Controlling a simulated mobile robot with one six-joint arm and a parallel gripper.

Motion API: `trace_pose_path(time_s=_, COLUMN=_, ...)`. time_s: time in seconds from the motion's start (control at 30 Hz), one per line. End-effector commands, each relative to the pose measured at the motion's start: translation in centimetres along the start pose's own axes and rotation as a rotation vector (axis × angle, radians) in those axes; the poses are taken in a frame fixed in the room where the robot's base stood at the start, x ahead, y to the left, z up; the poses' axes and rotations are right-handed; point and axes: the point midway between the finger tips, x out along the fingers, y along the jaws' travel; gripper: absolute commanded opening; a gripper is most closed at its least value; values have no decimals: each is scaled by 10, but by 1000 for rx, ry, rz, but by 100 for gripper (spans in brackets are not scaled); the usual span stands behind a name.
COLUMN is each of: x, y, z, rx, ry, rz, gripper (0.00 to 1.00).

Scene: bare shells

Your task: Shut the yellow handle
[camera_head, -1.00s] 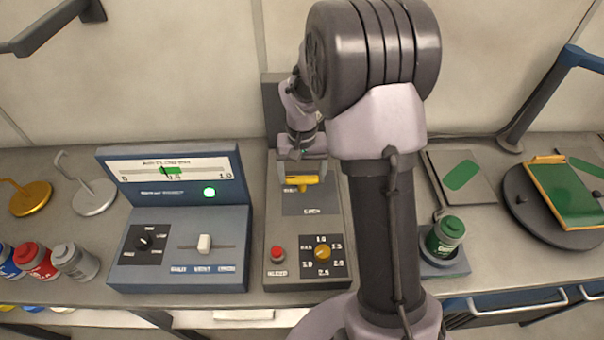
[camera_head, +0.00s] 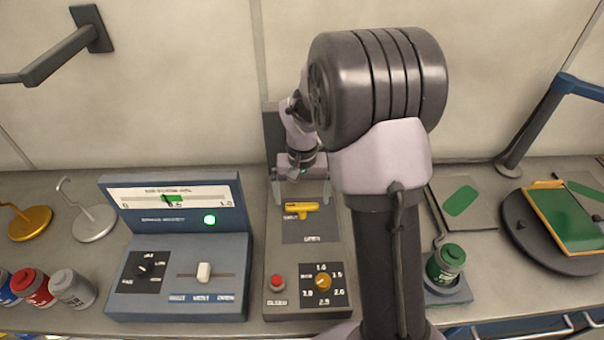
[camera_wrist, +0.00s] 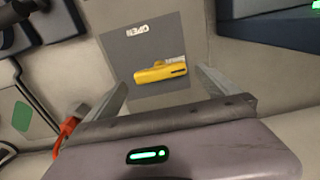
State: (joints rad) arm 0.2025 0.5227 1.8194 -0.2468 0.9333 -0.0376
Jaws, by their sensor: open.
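The yellow handle (camera_head: 300,209) sits on a dark grey plate (camera_head: 310,230) on the middle grey panel. It lies crosswise, left to right, with a lettered label at its left end and another on the plate below it. In the wrist view the yellow handle (camera_wrist: 160,73) shows just beyond and between my fingers. My gripper (camera_head: 301,190) is open and empty, above and slightly behind the handle. In the wrist view the two fingers of my gripper (camera_wrist: 160,85) stand wide apart, one on each side of the handle. I cannot tell whether either finger touches it.
Below the handle are a red button (camera_head: 278,282) and a yellow dial (camera_head: 323,282). A blue-grey console (camera_head: 180,262) with a slider stands to the left. A green jar (camera_head: 446,262) stands to the right, past my arm. An orange-red item (camera_wrist: 69,126) shows beside my gripper.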

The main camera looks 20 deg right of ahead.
Motion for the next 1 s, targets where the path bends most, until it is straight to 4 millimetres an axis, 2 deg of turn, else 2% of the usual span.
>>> trace_pose_path(time_s=0.03, x=-22, y=0, z=-1, rx=0, ry=5, rz=-1, gripper=100)
trace_pose_path(time_s=0.2, x=-82, y=0, z=-1, rx=1, ry=6, rz=-1, gripper=100)
trace_pose_path(time_s=0.4, x=-132, y=0, z=0, rx=2, ry=4, rz=-1, gripper=100)
trace_pose_path(time_s=0.6, x=-148, y=0, z=0, rx=1, ry=2, rz=0, gripper=100)
trace_pose_path(time_s=1.0, x=-148, y=0, z=0, rx=1, ry=2, rz=-1, gripper=100)
